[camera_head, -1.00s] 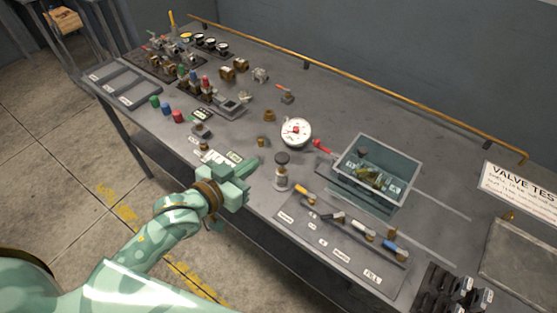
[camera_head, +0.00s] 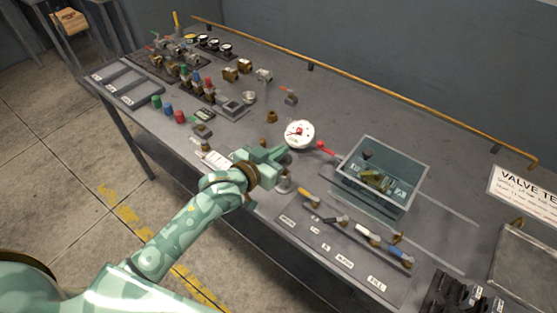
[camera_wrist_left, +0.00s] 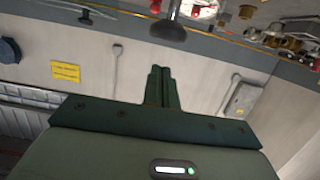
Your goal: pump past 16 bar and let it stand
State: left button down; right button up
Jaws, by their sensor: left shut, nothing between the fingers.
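The round white pressure gauge (camera_head: 299,134) with a red mark at its middle stands on the grey bench; its reading is too small to tell. A red-handled valve (camera_head: 326,148) sits to its right. My left gripper (camera_head: 280,153) is shut and empty, over the hand pump. The pump's light base (camera_head: 284,186) shows below the gripper, and its dark knob is hidden there. In the left wrist view the dark knob (camera_wrist_left: 168,31) shows just beyond the shut fingers (camera_wrist_left: 160,72), apart from them in the picture. My right gripper is not in view.
A clear-walled bin (camera_head: 424,182) with parts stands right of the valve. A board with several coloured-handled valves (camera_head: 338,254) lies at the front edge. Fittings and small gauges (camera_head: 206,41) fill the far left. A brass rail (camera_head: 350,83) runs along the back.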

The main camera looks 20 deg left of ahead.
pick_arm(q)
notch_tip(320, 180, down, 2)
jog(key=shift+f, duration=0.2)
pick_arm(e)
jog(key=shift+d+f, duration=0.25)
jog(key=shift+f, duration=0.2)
pick_arm(q)
jog(key=shift+s, duration=0.1)
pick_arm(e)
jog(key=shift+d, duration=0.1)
pick_arm(q)
notch_tip(320, 180, down, 4)
jog(key=shift+r+b, duration=0.15)
jog(key=shift+b, duration=0.7)
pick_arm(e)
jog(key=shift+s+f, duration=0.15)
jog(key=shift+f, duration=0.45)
